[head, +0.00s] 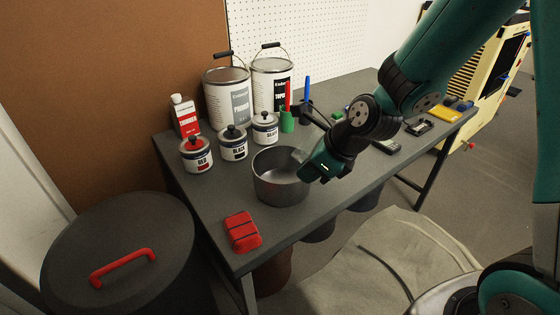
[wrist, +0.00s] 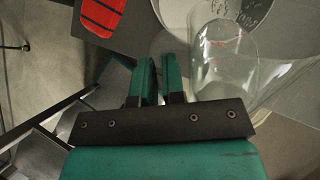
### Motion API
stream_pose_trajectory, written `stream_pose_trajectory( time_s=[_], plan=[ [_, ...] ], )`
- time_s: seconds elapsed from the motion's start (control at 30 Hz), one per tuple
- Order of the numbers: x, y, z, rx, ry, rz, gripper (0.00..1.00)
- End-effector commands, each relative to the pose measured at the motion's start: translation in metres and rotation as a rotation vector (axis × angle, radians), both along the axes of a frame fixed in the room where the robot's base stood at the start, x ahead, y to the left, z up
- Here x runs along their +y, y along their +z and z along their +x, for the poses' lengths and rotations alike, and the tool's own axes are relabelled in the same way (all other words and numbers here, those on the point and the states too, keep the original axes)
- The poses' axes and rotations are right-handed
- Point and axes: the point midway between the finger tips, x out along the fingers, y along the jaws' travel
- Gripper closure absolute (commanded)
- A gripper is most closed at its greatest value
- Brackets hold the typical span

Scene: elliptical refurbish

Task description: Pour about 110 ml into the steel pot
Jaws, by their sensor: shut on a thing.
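The steel pot (head: 281,188) stands upright on the dark table near its front edge. Part of it shows at the top of the wrist view (wrist: 172,12), with a dark speckled patch inside. A clear glass vessel (wrist: 222,60) with red markings is right of my fingers in the wrist view. In the head view it is a faint grey shape at the pot's right rim, partly hidden by my gripper (head: 309,169). My gripper, also in the wrist view (wrist: 160,75), is shut on the glass vessel. I cannot tell its liquid level or exact tilt.
A red block (head: 242,231) lies left of the pot at the front edge. Small tins, labelled red (head: 196,155), black (head: 233,144) and silver (head: 265,130), stand behind. Two large cans (head: 228,98) and a white-red bottle (head: 185,117) are farther back.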

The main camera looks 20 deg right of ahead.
Motion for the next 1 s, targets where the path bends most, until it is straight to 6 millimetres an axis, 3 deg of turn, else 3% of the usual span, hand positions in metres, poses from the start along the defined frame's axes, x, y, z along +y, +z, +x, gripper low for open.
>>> stream_pose_trajectory(
  time_s=[1.0],
  plan=[
    [-0.0085,0.0006,0.0014,0.079,-0.044,-0.14,1.0]
  ],
)
